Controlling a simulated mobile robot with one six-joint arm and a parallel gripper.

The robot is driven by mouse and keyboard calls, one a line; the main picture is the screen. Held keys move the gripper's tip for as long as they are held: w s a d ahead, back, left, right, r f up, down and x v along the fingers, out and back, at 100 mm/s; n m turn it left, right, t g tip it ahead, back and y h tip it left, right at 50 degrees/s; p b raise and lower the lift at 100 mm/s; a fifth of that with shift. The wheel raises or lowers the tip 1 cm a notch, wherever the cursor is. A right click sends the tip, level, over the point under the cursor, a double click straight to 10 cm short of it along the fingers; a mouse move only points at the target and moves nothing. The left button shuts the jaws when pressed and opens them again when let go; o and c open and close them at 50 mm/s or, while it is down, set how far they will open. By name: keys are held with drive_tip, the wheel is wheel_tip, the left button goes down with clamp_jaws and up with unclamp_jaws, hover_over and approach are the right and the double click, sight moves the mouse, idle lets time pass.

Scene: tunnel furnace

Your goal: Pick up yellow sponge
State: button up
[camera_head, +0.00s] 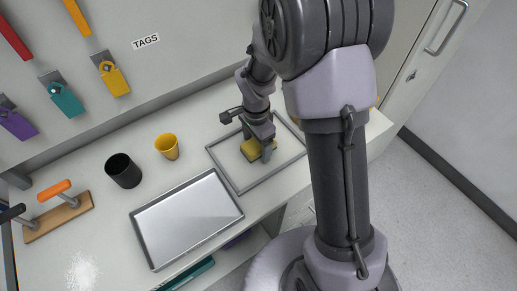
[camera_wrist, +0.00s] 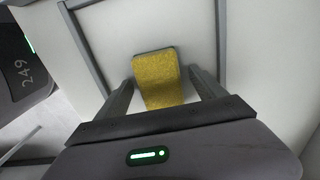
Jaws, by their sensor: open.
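The yellow sponge (camera_head: 251,149) lies on the white worktop inside a grey rectangular frame (camera_head: 225,173). In the wrist view the sponge (camera_wrist: 157,80) sits between the two fingers of my gripper (camera_wrist: 160,95), with a dark layer along its far edge. My gripper (camera_head: 258,145) is over the sponge, pointing down, with its fingers open on either side. A small gap shows between each finger and the sponge in the wrist view. The near end of the sponge is hidden by the gripper body.
A metal tray (camera_head: 187,219) lies left of the frame. A yellow cup (camera_head: 167,147), a black cup (camera_head: 123,171) and a wooden block with handled tools (camera_head: 58,217) stand farther left. Coloured tags (camera_head: 115,80) hang on the wall behind. White powder (camera_head: 83,272) lies at the lower left.

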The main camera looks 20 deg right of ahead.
sight(256, 144)
drive_tip(key=c, duration=1.4)
drive_tip(key=shift+r+p, duration=0.25)
drive_tip(key=shift+p, duration=0.05)
wheel_tip(256, 144, up, 4)
drive_tip(key=shift+f+p, duration=0.2)
drive_tip(key=shift+p, duration=0.75)
drive_tip(key=s+d, duration=0.1)
drive_tip(key=s, duration=0.4)
drive_tip(key=s+d+p, duration=0.1)
drive_tip(key=s+d, duration=0.1)
drive_tip(key=s, duration=0.3)
drive_tip(key=s+d, duration=0.2)
drive_tip(key=s, duration=0.3)
drive_tip(key=shift+s+d+r+p, duration=0.1)
drive_tip(key=shift+r+p, duration=0.25)
drive_tip(key=shift+r, duration=0.05)
